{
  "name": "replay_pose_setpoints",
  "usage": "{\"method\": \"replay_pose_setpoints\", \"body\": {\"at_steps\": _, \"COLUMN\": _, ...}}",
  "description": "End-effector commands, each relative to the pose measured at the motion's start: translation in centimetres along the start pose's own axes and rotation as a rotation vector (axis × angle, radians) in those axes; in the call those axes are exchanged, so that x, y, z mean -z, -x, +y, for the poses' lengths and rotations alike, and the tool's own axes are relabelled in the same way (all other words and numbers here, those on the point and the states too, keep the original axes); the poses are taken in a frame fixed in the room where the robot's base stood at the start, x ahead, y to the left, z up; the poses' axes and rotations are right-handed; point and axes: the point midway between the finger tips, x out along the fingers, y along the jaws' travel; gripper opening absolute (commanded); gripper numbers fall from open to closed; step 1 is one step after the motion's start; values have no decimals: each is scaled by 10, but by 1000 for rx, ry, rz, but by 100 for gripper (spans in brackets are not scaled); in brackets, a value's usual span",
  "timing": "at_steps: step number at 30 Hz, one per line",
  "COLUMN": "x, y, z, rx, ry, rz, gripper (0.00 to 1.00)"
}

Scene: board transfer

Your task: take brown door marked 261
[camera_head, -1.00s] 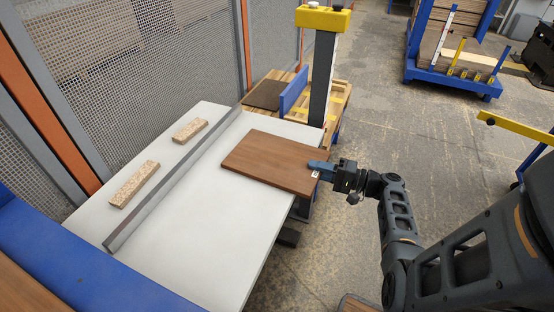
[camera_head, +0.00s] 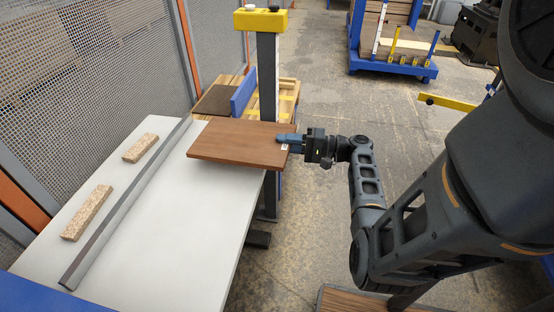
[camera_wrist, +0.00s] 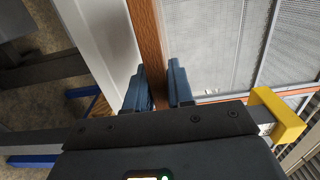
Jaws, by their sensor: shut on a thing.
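The brown door (camera_head: 235,143) is a flat wood-grained board over the far right end of the white table (camera_head: 190,230). It lies roughly level and seems to be slightly above the tabletop. My gripper (camera_head: 288,140) is shut on its right edge, with blue fingers above and below the board. A small white label shows beside the fingers, but its number is too small to read. In the wrist view the door's brown edge (camera_wrist: 148,35) runs between the two blue fingers (camera_wrist: 160,88).
A grey metal rail (camera_head: 130,205) and two chipboard strips, one near (camera_head: 87,213) and one far (camera_head: 141,148), lie on the table's left. A yellow-topped post (camera_head: 266,60) stands behind the door. A blue rack (camera_head: 393,62) stands farther back.

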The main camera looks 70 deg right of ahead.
Motion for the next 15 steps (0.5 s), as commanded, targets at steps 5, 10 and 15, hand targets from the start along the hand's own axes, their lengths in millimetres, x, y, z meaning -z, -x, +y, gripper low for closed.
{"method": "replay_pose_setpoints", "body": {"at_steps": 5, "x": 31, "y": 18, "z": -22, "rx": 3, "ry": 5, "rz": 1, "gripper": 0}}
{"method": "replay_pose_setpoints", "body": {"at_steps": 10, "x": 49, "y": 29, "z": -35, "rx": 2, "ry": 4, "rz": 1, "gripper": 0}}
{"method": "replay_pose_setpoints", "body": {"at_steps": 15, "x": 58, "y": 34, "z": -44, "rx": 2, "ry": 2, "rz": 0, "gripper": 0}}
